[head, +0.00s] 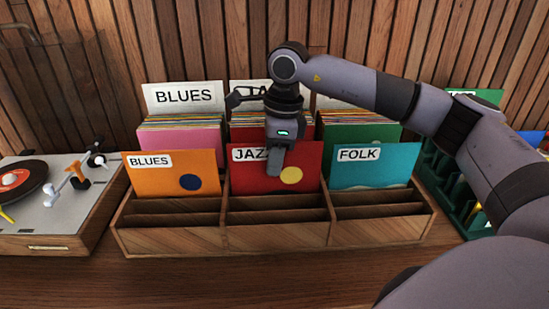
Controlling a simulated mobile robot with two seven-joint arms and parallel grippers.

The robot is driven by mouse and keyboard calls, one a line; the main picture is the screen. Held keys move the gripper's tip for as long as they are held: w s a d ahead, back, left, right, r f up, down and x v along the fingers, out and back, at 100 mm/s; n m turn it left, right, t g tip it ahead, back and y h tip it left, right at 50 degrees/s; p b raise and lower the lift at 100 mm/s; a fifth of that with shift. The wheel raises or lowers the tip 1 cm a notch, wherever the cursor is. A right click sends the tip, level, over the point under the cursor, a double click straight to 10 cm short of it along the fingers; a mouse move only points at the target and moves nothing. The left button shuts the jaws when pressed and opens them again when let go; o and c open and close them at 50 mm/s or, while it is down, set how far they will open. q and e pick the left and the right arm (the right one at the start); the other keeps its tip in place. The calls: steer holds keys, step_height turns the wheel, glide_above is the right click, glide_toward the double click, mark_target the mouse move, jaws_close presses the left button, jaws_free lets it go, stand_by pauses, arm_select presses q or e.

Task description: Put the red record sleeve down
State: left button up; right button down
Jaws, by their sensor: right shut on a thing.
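The red record sleeve (242,178), with a JAZZ label and a yellow dot, stands upright in the middle column of the wooden record rack (275,236). My right gripper (277,160) is shut on its top edge, with one finger in front of the sleeve's face. The gripper covers part of the JAZZ label. The sleeve's lower edge reaches down to the rack's middle slots; I cannot tell whether it rests on the bottom. My left gripper is not in view.
An orange BLUES sleeve (172,178) stands to the left and a teal FOLK sleeve (385,168) to the right. Packed records and divider cards are behind. A turntable (62,210) is at the left, a green rack (457,190) at the right. The front slots are empty.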

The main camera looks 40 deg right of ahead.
steer(key=c, duration=1.2)
jaws_free()
steer(key=r, duration=0.8)
steer(key=d+r+p, duration=0.1)
steer(key=r, duration=0.3)
steer(key=shift+s, duration=0.3)
steer(key=shift+d+r, duration=0.1)
steer(key=shift+r, duration=0.55)
steer(key=shift+s+f, duration=0.1)
steer(key=shift+s, duration=0.05)
